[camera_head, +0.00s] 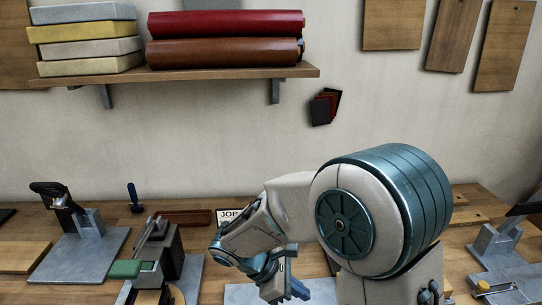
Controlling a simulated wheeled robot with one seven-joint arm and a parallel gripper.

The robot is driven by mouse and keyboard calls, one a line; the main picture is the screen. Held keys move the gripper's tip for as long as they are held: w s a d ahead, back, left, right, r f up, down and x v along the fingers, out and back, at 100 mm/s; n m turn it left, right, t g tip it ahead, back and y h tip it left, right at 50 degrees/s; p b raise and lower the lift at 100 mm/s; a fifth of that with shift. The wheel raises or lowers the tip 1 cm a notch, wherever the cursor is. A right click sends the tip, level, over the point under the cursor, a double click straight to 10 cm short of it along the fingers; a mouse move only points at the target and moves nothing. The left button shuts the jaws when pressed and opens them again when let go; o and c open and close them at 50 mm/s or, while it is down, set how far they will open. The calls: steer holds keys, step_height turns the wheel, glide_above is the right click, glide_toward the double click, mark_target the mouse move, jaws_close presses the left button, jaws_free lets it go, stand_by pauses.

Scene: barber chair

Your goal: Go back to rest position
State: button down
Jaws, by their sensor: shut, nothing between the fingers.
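My arm fills the lower middle and right of the head view, with its large round teal-and-white joint in front of the bench. My gripper (298,289) is at the bottom of the view, low over the bench and left of that joint. Its small blue fingers are shut and hold nothing that I can see. The arm is folded, with the forearm bent to the left and down. The lower arm links run out of the frame, and part of the bench behind them is hidden.
A wooden workbench (195,234) runs along the wall. On it stand a tool on a grey plate (92,255), a dark device with a green pad (125,268), a reddish tray (187,217) and a metal fixture (494,240). Above, a shelf (190,75) holds foam blocks (88,48) and rolls (225,53).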

steer(key=s+d+r+m+t+y, duration=0.1)
steer(key=s+d+r+m+y, duration=0.3)
steer(key=m, duration=0.4)
steer(key=s+d+r+m+t+y, duration=0.1)
steer(key=s+d+r+m+y, duration=0.3)
steer(key=m, duration=0.5)
steer(key=s, duration=0.2)
steer(key=shift+s+t+y, duration=0.3)
steer(key=shift+s+t, duration=0.05)
steer(key=shift+t, duration=0.05)
